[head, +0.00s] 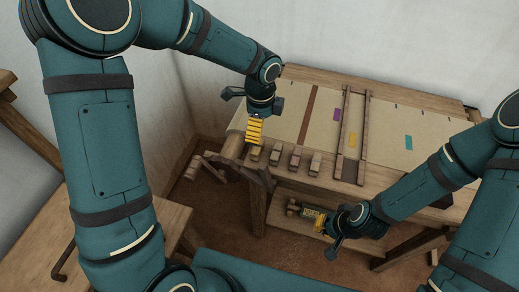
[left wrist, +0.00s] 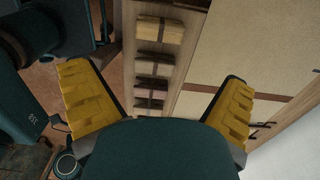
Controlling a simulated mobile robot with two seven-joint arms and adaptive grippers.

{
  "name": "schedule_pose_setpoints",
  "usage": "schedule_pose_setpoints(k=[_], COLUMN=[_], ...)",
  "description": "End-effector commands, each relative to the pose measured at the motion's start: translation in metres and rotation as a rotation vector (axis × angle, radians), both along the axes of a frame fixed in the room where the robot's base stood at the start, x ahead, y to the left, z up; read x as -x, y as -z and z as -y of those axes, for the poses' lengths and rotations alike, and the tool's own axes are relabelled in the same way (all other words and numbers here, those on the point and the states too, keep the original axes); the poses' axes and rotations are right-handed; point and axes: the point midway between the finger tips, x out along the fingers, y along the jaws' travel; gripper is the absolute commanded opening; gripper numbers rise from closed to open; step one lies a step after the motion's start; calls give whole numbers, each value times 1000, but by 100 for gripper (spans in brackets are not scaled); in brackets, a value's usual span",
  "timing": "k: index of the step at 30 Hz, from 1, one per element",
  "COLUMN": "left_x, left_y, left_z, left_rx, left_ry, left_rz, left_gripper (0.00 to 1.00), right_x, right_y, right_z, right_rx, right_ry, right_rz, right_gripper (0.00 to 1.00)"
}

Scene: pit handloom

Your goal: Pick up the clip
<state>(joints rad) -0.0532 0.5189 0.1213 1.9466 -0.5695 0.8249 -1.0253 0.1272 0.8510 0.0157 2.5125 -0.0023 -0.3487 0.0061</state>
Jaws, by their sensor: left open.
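No thing in these frames stands out clearly as the clip. Several small wooden blocks lie in a row along the loom's front beam; the leftmost, lighter one (head: 255,153) is just below my left gripper (head: 254,131). In the left wrist view that lighter block (left wrist: 160,30) is at the top, with darker blocks (left wrist: 152,62) below it. My left gripper (left wrist: 157,72) is open and empty, its yellow fingers wide apart on either side of the row. My right gripper (head: 312,218) is low at the loom's front, by the lower shelf; its finger gap is too small to judge.
The loom's cloth (head: 395,135) spreads behind the blocks, with a wooden frame (head: 349,140) across it and coloured patches. Small dark hooks (left wrist: 262,130) show at the cloth's edge. A wooden bench (head: 155,225) stands at left. A wall rises behind the loom.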

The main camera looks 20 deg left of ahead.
Motion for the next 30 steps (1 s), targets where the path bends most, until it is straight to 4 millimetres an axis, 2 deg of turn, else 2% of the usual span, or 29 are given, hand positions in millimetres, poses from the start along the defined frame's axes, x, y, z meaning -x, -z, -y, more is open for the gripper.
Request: schedule_pose_setpoints(k=[1,6,16,24,30], left_x=[0,0,1,2,2], left_y=[13,39,59,97,101], left_z=[0,0,-3,-8,-9], left_rx=[0,1,1,2,1], left_ry=[0,-1,-3,-1,-3], left_rz=[-3,-2,-1,-2,1], left_gripper=[100,100,100,100,100], right_x=[0,0,-2,-4,-4], right_y=[5,10,15,26,26], right_z=[0,0,0,0,1], right_rx=[0,0,1,1,2], right_ry=[0,-1,0,1,2], right_rz=[0,1,4,9,10], right_gripper=[0,0,0,0,0])
